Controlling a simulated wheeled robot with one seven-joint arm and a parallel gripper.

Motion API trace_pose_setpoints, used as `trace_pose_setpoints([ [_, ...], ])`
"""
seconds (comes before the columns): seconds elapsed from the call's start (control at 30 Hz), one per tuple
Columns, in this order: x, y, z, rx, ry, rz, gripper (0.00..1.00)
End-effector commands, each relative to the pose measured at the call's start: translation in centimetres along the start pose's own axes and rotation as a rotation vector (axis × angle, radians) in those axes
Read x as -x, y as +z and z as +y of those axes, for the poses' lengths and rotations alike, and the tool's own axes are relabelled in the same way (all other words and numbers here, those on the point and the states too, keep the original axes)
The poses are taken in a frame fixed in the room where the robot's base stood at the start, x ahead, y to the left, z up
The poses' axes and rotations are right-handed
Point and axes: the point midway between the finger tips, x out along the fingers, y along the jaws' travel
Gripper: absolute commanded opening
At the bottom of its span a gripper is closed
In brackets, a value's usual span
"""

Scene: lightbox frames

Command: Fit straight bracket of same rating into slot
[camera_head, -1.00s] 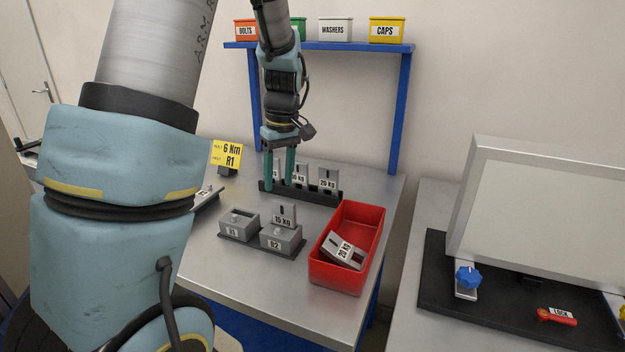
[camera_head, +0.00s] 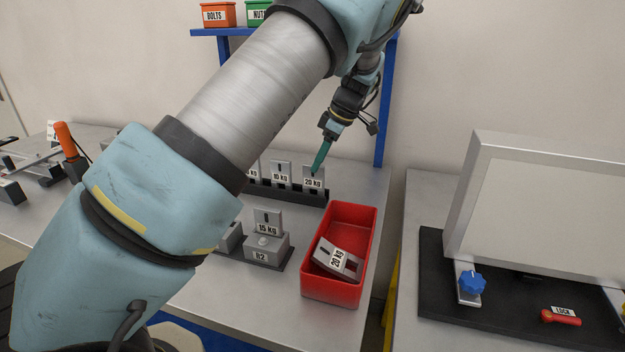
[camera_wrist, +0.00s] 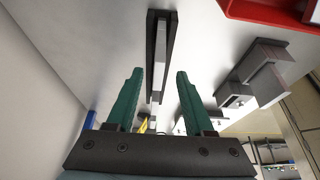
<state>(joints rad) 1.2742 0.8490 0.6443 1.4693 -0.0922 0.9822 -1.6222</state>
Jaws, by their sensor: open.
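A black rack (camera_head: 300,196) holds upright grey slotted brackets: one marked 20 kg (camera_head: 314,180) at its right end, one marked 10 kg (camera_head: 282,175), and a partly hidden one further left. My gripper (camera_head: 318,168) is at the top of the 20 kg bracket. In the wrist view my open, empty fingers (camera_wrist: 159,72) lie either side of the row of brackets (camera_wrist: 157,88); I cannot tell whether they touch. A bracket marked 15 kg (camera_head: 268,220) stands upright at the grey block marked R2 (camera_head: 268,248). Another grey block beside it is mostly behind my arm.
A red bin (camera_head: 366,235) holds a tilted grey bracket marked 20 kg (camera_head: 338,258). A blue shelf (camera_head: 222,32) carries labelled boxes behind. A second bench at right has a large pale panel, a blue knob (camera_head: 472,282) and a red LOCK handle (camera_head: 562,317).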

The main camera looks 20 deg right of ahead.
Motion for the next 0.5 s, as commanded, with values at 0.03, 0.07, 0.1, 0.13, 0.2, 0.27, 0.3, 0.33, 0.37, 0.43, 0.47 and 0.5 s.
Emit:
trace_pose_setpoints([
  [0.03, -0.2, 0.0, 0.0, 0.0, 0.0, 0.0, 0.53],
  [0.07, -0.4, 0.0, 0.0, 0.0, 0.001, 0.0, 0.53],
  [0.1, -0.6, 0.0, 0.0, -0.001, 0.001, 0.0, 0.53],
  [0.13, -0.8, 0.0, 0.0, -0.001, 0.0, 0.0, 0.53],
  [0.2, -1.6, 0.0, 0.1, -0.002, -0.002, 0.001, 0.53],
  [0.27, -2.4, -0.1, 0.1, -0.001, -0.003, 0.002, 0.53],
  [0.3, -3.0, 0.0, 0.1, -0.001, -0.004, 0.002, 0.53],
  [0.33, -3.5, 0.0, 0.1, -0.001, -0.003, 0.001, 0.53],
  [0.37, -4.0, 0.1, 0.1, -0.001, -0.002, 0.001, 0.53],
  [0.43, -4.8, 0.2, 0.2, -0.001, 0.0, 0.001, 0.53],
  [0.47, -5.1, 0.2, 0.2, -0.001, 0.001, 0.0, 0.53],
  [0.5, -5.3, 0.2, 0.2, -0.001, 0.001, 0.0, 0.53],
])
